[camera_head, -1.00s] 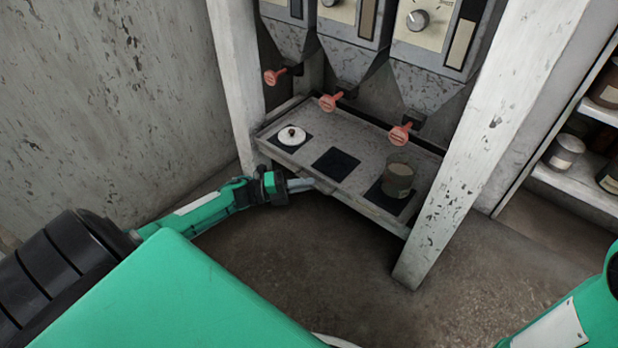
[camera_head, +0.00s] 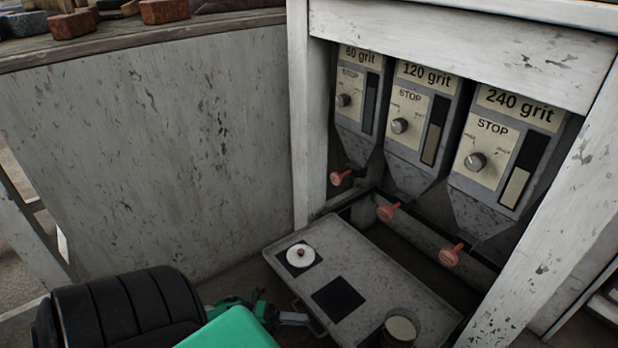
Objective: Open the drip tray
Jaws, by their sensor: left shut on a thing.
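The drip tray (camera_head: 372,278) is a grey speckled tray with dark square pads, pulled out well forward of the cabinet below the grit dispensers. A white lid with a knob (camera_head: 300,255) lies on its left pad. A cup with pale contents (camera_head: 401,328) stands near its front right. My left gripper (camera_head: 306,321) is at the tray's front left edge, shut on the tray's handle (camera_head: 318,330); my own arm partly hides it. My right gripper is not in view.
Three dispensers with dials, marked 60, 120 and 240 grit (camera_head: 410,125), hang behind the tray, with red levers (camera_head: 388,212) below. White posts (camera_head: 305,120) frame the cabinet.

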